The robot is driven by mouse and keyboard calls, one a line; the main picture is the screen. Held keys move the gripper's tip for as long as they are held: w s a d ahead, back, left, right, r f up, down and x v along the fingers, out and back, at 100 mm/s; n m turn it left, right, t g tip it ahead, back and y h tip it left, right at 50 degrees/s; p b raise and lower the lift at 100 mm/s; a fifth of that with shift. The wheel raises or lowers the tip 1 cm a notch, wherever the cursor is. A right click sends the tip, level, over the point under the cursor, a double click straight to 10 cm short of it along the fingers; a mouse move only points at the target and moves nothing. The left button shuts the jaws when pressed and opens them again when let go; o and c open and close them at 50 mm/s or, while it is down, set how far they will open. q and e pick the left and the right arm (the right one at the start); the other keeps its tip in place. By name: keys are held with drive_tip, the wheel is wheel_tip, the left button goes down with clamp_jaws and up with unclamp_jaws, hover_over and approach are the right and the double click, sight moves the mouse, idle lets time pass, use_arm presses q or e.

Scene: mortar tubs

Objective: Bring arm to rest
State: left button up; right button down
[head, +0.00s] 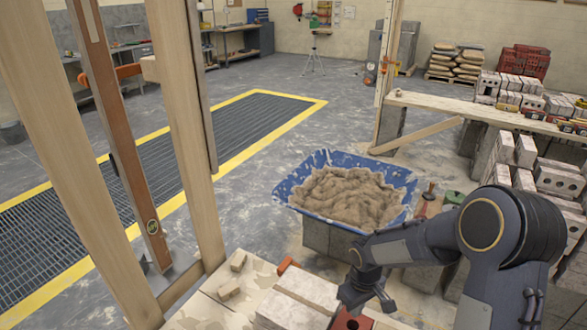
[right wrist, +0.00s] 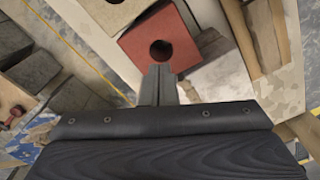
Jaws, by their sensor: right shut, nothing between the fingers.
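My right arm (head: 425,240) comes in from the right in the head view and bends down toward the block-strewn boards at the bottom. My right gripper (head: 365,300) points down near a red block. In the right wrist view the gripper (right wrist: 158,75) has its two fingers together with nothing between them. The red block (right wrist: 160,48) with a round hole lies just beyond the fingertips; I cannot tell whether they touch it. My left gripper does not show in the head view.
A blue tub (head: 285,190) full of mortar stands on grey blocks left of my right arm. Pale blocks (head: 308,288) lie at the bottom. Wooden posts (head: 185,130) rise at the left. A plank (head: 470,112) with bricks is at the right. The floor (head: 345,105) behind the tub is open.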

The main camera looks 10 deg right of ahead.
drive_tip(key=s+d+r+m+t+y, duration=0.1)
drive_tip(key=s+r+m+t+y, duration=0.3)
drive_tip(key=s+r, duration=1.15)
drive_tip(key=s+a+r+m+t, duration=0.1)
drive_tip(key=s+a+r+m, duration=0.1)
drive_tip(key=s, duration=0.4)
drive_tip(key=shift+s+a+r+t, duration=0.15)
drive_tip(key=shift+r+t, duration=0.15)
drive_tip(key=shift+r, duration=0.3)
